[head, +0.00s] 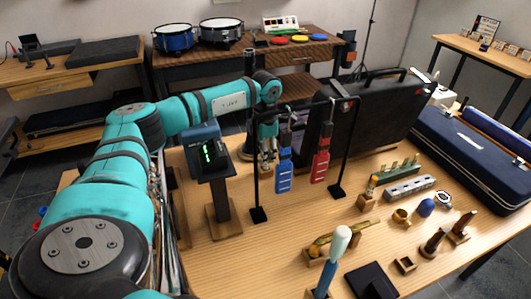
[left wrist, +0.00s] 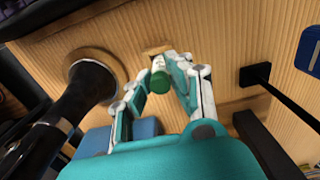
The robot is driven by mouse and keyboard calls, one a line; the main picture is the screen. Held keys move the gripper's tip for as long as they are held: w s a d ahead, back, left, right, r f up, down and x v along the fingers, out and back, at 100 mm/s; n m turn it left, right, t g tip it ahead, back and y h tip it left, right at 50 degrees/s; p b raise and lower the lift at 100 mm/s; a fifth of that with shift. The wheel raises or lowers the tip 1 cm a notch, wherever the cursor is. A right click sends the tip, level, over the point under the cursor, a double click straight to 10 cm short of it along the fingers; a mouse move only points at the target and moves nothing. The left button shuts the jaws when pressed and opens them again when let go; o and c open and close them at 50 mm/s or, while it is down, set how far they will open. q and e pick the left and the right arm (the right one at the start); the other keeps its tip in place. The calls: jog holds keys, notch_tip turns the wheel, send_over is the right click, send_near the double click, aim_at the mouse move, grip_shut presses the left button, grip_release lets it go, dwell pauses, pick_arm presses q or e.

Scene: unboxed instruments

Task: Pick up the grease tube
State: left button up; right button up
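A small tube with a green cap and a pale body (left wrist: 159,82), which looks like the grease tube, stands between my left gripper's fingers in the left wrist view. My left gripper (left wrist: 158,72) points down near the wooden table, and its fingertips close in on both sides of the tube. In the head view the left gripper (head: 267,158) is low over the table, behind the hanging stand and right of the small display. The tube's lower part is mostly hidden by the fingers. My right gripper is not in view.
A large black case (head: 375,120) stands behind. Several small items fill the table's right side.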

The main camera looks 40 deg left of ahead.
pick_arm(q)
grip_shut()
notch_tip(320, 180, up, 10)
dwell(0.3)
dwell(0.3)
